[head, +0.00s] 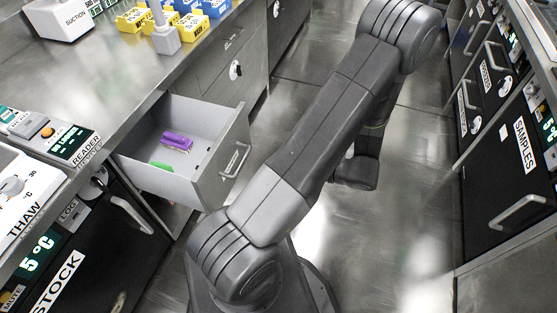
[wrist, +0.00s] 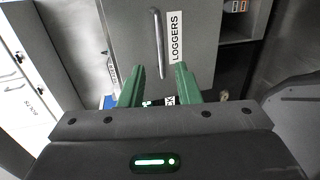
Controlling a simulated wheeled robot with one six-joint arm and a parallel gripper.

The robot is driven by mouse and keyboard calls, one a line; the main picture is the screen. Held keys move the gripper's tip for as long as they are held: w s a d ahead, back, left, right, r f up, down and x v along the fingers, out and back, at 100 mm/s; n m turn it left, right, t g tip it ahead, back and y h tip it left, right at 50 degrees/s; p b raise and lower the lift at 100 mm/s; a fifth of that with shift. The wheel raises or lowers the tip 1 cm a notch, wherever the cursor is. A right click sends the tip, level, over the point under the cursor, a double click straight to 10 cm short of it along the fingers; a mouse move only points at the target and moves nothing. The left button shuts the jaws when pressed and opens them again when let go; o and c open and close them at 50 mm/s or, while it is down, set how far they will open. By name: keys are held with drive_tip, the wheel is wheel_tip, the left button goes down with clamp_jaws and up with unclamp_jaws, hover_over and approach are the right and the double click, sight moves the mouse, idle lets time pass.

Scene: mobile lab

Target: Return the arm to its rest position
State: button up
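My arm rises from its base at the bottom of the head view, bends at the top right, and its far end hangs down over the aisle floor. My gripper (wrist: 159,78) shows in the wrist view as two green fingers standing apart, with nothing held between them. In the wrist view it faces a grey front labelled LOGGERS (wrist: 205,35) with a long handle (wrist: 158,42). In the head view the fingers cannot be made out; the arm's dark end (head: 356,172) is seen.
An open drawer (head: 222,172) juts out left of my arm, holding a purple item (head: 177,141) and a green item (head: 160,165). The steel counter (head: 120,75) carries yellow and blue racks (head: 188,27). Black SAMPLES cabinets (head: 500,170) line the right. The aisle floor (head: 405,200) is clear.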

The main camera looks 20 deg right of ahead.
sight(246, 157)
idle(0.3)
drive_tip(key=b+x, duration=0.1)
drive_tip(key=x, duration=1.3)
drive_tip(key=shift+a+r, duration=0.1)
